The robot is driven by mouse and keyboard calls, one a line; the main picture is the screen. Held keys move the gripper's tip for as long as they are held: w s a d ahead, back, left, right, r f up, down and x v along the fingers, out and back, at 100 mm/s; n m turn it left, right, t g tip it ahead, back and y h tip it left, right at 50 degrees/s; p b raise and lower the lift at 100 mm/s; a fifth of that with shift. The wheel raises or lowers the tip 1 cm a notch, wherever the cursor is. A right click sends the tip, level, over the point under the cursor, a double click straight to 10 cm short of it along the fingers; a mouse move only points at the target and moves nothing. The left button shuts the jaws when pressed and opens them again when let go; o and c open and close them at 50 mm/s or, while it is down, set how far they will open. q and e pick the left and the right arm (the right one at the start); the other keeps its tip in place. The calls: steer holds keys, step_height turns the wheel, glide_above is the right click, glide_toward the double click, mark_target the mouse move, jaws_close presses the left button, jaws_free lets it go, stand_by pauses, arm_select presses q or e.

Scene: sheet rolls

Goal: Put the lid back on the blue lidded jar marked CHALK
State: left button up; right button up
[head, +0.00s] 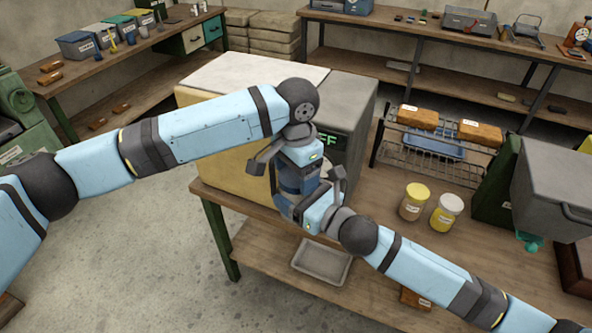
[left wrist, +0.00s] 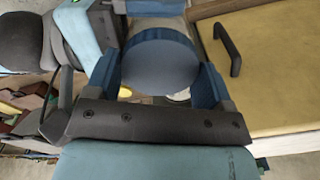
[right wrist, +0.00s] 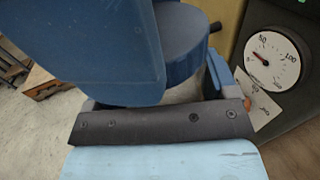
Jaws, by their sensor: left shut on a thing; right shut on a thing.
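My left gripper (head: 288,176) and right gripper (head: 301,190) meet in front of the large box, around dark blue parts. In the left wrist view the left fingers are shut on a round blue lid (left wrist: 160,66), its flat face toward the camera. A pale grey-beige cylindrical part shows beyond it. In the right wrist view the right gripper is shut on the blue jar (right wrist: 188,62); a large blue surface covers the left of that view. The grippers hide most of both. The CHALK marking is not visible, and I cannot tell whether lid and jar touch.
The cream-and-grey box (head: 350,100) stands close behind the grippers, with a gauge (right wrist: 272,58) on its dark face. A yellow-lidded jar (head: 414,202), a white-lidded jar (head: 447,213) and a wire rack (head: 430,158) stand on the bench to the right. A tray (head: 321,262) lies on the lower shelf.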

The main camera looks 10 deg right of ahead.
arm_select(q)
steer(key=m, duration=0.6)
steer(key=shift+m, duration=0.4)
steer(key=m, duration=1.4)
steer(key=shift+w+m, duration=0.1)
steer(key=shift+m, duration=0.3)
steer(key=m, duration=0.6)
steer(key=shift+m, duration=0.3)
steer(key=m, duration=0.5)
steer(key=shift+m, duration=0.4)
steer(key=o, duration=0.9)
steer(key=shift+r, duration=2.2)
